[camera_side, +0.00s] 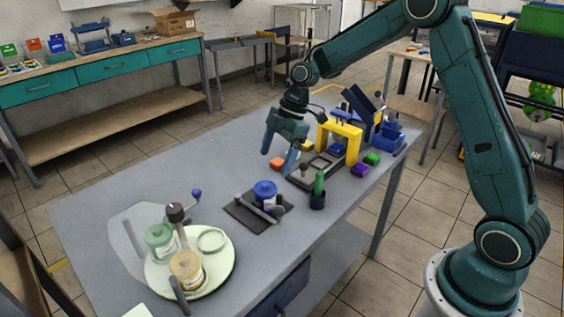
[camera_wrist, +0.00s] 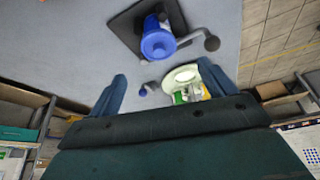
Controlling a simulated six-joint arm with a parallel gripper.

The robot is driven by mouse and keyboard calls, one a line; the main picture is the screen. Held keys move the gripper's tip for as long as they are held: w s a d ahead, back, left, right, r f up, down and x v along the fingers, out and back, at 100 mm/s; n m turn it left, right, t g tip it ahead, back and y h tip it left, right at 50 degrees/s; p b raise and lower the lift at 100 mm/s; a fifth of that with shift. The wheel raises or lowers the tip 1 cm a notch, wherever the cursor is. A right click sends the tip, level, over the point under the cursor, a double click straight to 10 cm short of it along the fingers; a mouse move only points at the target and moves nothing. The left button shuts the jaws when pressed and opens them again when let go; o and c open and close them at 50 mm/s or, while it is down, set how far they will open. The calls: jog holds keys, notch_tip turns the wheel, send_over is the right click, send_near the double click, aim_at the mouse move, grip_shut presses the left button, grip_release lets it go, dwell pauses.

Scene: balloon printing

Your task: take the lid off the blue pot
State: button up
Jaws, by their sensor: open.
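The blue pot (camera_side: 266,200) stands upright on a dark flat plate (camera_side: 240,211) near the middle of the table. Its blue lid (camera_side: 264,187) sits on top, and the lid also shows in the wrist view (camera_wrist: 158,44) at the top centre. My gripper (camera_side: 279,157) is open and empty, above the table and behind the pot in the side view. In the wrist view my gripper (camera_wrist: 162,82) has its two blue fingers spread wide, apart from the lid.
A dark cup (camera_side: 317,200) with a green item is right of the pot. A yellow arch (camera_side: 352,135) and coloured blocks stand behind.

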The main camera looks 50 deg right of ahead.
aim_at(265, 184)
jog(key=shift+x, duration=1.15)
jog(key=shift+f, duration=0.1)
jog(key=shift+x, duration=2.5)
jog(key=shift+w+a, duration=0.1)
jog(key=shift+a, duration=0.05)
jog(key=c, duration=1)
